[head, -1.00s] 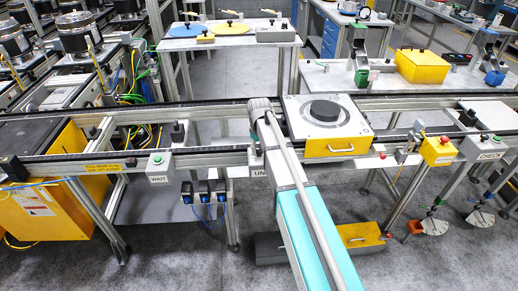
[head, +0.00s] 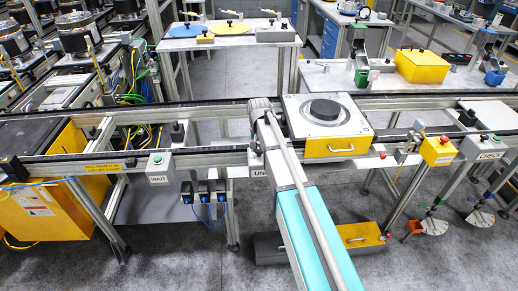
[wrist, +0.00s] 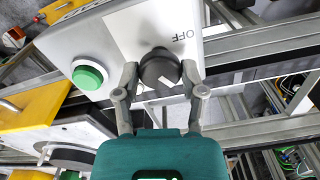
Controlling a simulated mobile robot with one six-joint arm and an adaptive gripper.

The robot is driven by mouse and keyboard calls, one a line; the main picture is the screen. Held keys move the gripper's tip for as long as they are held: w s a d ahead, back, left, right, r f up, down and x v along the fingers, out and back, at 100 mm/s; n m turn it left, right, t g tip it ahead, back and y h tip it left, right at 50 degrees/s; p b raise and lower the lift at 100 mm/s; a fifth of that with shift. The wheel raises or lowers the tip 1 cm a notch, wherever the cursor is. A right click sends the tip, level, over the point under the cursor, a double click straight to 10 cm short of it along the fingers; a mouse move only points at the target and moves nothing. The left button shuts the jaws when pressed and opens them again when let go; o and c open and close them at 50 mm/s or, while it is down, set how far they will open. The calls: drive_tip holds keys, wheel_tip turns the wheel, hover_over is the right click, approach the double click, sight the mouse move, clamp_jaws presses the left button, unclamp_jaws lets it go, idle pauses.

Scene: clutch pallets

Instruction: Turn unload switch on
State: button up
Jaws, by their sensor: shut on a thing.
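The unload switch is a black rotary knob (wrist: 158,66) on a pale grey control box (wrist: 120,42) in the wrist view. The word OFF appears upside down beside the knob, and a green push button (wrist: 90,74) is on the same box. My gripper (wrist: 160,84) has one finger on each side of the knob and is shut on it. A white mark on the knob shows at a slant; its exact setting is hard to tell. In the head view my arm covers the knob and gripper; only part of the box's label (head: 260,173) shows.
A yellow-fronted pallet (head: 342,149) with a black disc sits on the conveyor rail just right of my arm. A WAIT box (head: 160,163) is to the left. A yellow button box (head: 438,151) and a CHECK box (head: 485,148) are to the right.

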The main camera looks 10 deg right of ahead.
drive_tip(key=shift+s+m, duration=0.1)
drive_tip(key=shift+m, duration=0.2)
drive_tip(key=o, duration=1.2)
drive_tip(key=shift+c, duration=0.2)
drive_tip(key=shift+n, duration=0.5)
